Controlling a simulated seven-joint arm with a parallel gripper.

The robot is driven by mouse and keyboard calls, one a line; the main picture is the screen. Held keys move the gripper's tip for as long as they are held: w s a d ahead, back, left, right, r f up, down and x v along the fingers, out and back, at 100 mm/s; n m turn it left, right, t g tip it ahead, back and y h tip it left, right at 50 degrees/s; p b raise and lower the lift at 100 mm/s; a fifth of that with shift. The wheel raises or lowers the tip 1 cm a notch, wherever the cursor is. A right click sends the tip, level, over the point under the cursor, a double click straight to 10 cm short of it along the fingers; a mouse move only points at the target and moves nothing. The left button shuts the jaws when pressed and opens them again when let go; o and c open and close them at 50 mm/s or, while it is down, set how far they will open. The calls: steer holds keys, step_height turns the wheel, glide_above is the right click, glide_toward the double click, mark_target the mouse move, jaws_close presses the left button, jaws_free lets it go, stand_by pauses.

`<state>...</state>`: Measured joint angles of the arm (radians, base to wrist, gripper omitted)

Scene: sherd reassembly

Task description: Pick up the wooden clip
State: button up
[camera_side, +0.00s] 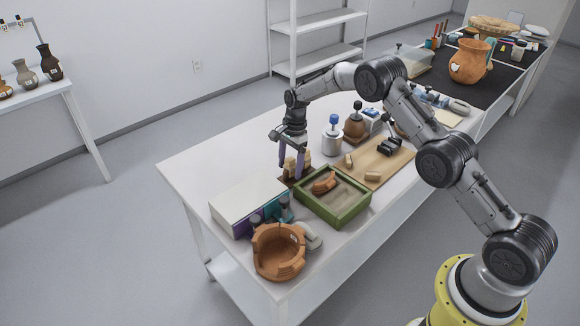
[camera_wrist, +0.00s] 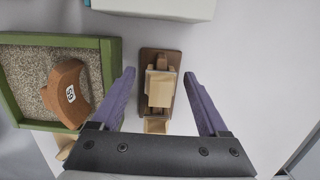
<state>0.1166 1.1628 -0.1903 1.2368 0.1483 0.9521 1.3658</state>
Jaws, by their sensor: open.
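The wooden clip (camera_wrist: 160,88) is a pale block-shaped piece on a dark brown wooden base (camera_wrist: 146,55), seen from above in the wrist view. In the side view the clip (camera_side: 291,165) is partly hidden by my fingers. My gripper (camera_wrist: 160,82) is open, with one purple finger on each side of the clip and a gap visible on both sides. In the side view my gripper (camera_side: 291,160) points down at the clip. I cannot tell the exact height of the fingertips over the base.
A green-framed sand tray (camera_side: 345,221) holding a terracotta sherd (camera_side: 323,183) stands close beside the clip. A white box (camera_side: 243,198) and a broken terracotta pot (camera_side: 278,256) are nearer the front.

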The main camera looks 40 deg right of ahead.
steer(key=shift+c, duration=0.3)
steer(key=c, duration=0.9)
steer(key=shift+o, duration=0.2)
